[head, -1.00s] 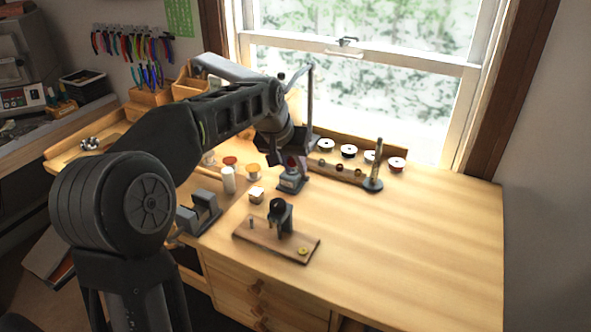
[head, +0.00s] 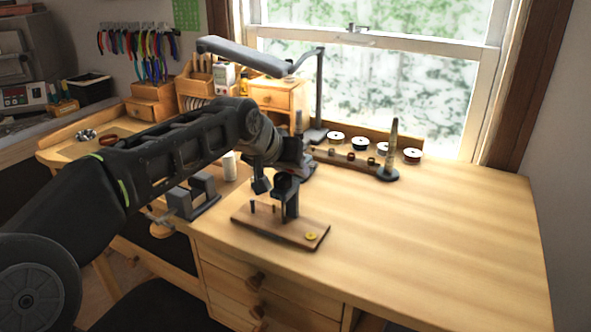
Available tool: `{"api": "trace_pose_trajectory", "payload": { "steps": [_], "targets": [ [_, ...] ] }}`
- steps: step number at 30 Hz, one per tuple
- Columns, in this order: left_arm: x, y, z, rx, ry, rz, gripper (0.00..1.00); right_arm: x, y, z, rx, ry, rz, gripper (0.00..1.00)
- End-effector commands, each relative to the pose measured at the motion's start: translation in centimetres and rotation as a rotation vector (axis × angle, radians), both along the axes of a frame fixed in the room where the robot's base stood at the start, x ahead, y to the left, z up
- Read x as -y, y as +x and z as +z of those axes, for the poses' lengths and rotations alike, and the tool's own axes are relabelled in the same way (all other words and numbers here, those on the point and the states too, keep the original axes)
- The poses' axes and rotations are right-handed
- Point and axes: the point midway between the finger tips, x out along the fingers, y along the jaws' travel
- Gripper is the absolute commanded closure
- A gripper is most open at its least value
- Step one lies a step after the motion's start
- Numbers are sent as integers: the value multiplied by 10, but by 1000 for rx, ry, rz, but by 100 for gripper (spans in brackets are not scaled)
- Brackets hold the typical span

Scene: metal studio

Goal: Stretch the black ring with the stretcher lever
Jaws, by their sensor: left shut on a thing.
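My left gripper (head: 262,184) hangs beside the left of the dark upright post on a small wooden board (head: 308,239). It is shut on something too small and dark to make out. Behind it stands a dark device (head: 305,170), partly covered by my arm; an upright rod (head: 299,122) shows above it. I cannot tell whether this rod is the stretcher lever. I cannot pick out the black ring for certain. My right gripper is not in view.
A lamp (head: 320,95) rises behind. A grey block-shaped tool (head: 193,198) sits near the left front edge. The right half of the bench (head: 430,240) is bare.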

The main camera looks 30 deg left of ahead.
Motion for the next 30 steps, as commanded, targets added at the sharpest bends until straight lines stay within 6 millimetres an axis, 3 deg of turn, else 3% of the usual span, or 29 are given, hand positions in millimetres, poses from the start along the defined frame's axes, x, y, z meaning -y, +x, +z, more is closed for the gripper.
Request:
{"api": "trace_pose_trajectory", "payload": {
  "steps": [1, 11, 12, 19, 30],
  "targets": [
    [0, -2, -7, -16, 1, 0, 100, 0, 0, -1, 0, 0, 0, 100],
    [-1, -2, -7, -16, 1, 0, 100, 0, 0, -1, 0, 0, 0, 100],
    [-1, -2, -7, -16, 1, 0, 77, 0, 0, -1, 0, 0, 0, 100],
    [0, -1, -5, -10, 0, 0, 58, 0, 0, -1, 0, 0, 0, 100],
    [0, -3, 0, -5, 0, 0, 55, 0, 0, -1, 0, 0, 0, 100]
  ]
}}
